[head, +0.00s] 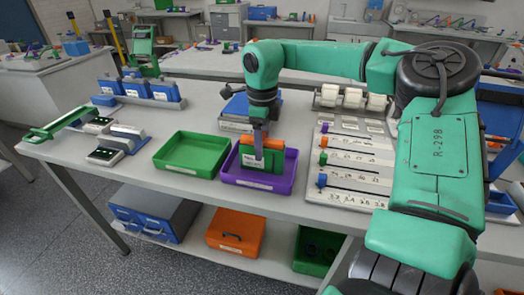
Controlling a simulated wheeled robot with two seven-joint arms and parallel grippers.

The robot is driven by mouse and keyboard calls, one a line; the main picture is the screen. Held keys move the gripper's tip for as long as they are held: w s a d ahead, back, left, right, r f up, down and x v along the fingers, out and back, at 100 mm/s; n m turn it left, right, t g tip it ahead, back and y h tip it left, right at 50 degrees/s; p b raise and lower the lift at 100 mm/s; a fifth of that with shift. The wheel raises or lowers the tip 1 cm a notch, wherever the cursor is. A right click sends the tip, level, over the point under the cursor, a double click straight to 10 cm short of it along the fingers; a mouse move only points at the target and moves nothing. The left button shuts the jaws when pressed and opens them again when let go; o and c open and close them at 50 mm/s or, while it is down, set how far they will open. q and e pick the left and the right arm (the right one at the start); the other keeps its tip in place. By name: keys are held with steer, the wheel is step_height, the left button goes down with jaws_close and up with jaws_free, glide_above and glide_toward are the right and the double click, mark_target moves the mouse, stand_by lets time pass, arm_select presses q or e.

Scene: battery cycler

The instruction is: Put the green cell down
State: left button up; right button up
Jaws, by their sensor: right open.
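A green cell (252,163) with a pale label stands in the purple tray (284,183) near the front of the bench. An orange cell (275,144) stands close behind and to the right of it in the same tray. My right gripper (258,149) reaches down over the purple tray, its fingers at the green cell. It is open; whether a finger still touches the cell cannot be told. Part of the cells is hidden by the gripper. My left gripper is not in view.
An empty green tray (193,153) stands left of the purple tray. Blue devices (165,91) and a green-handled fixture (60,122) stand at the left.

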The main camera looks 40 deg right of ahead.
step_height(320, 180, up, 10)
steer(key=shift+f, duration=0.2)
